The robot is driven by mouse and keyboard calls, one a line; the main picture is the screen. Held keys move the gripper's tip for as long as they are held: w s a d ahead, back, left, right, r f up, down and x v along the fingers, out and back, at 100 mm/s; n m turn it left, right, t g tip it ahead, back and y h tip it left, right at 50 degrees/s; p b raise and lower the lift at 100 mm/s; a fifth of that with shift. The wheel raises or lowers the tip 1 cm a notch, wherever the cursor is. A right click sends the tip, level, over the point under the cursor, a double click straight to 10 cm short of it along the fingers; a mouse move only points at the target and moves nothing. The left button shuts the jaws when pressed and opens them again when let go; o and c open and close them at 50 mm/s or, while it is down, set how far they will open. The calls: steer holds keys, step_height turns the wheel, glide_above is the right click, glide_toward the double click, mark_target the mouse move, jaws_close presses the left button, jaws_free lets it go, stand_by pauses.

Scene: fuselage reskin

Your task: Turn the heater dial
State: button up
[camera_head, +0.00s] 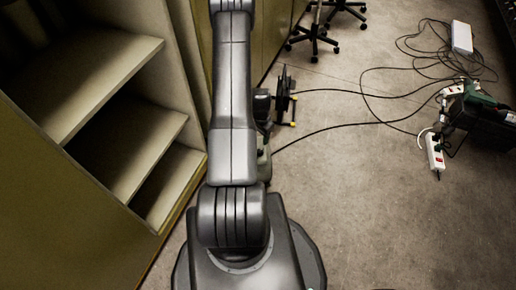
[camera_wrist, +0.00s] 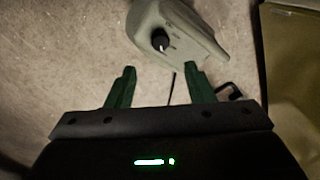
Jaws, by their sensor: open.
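The heater is a grey-green body (camera_wrist: 186,22) at the top of the wrist view, lying or standing on the floor; its far part runs out of the picture. Its dial (camera_wrist: 160,41) is a small dark round knob with a pale mark beside it. My gripper (camera_wrist: 161,72) is open and empty, with two green fingers apart. The dial shows beyond the fingertips, roughly between them and slightly left of the right finger. The fingers do not touch it. In the head view, part of a grey-green thing (camera_head: 264,162) shows beside my arm, likely the heater. My gripper is hidden there.
A wooden shelf unit (camera_head: 128,140) stands close on the left of my arm. Black cables (camera_head: 345,125) and a white power strip (camera_head: 435,152) lie on the floor to the right. A cable reel (camera_head: 284,95) stands near the arm. Wheeled chair bases (camera_head: 314,38) are farther back.

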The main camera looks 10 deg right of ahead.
step_height(320, 180, down, 11)
steer(key=shift+r+b, duration=0.2)
steer(key=shift+b, duration=0.7)
steer(key=c, duration=1)
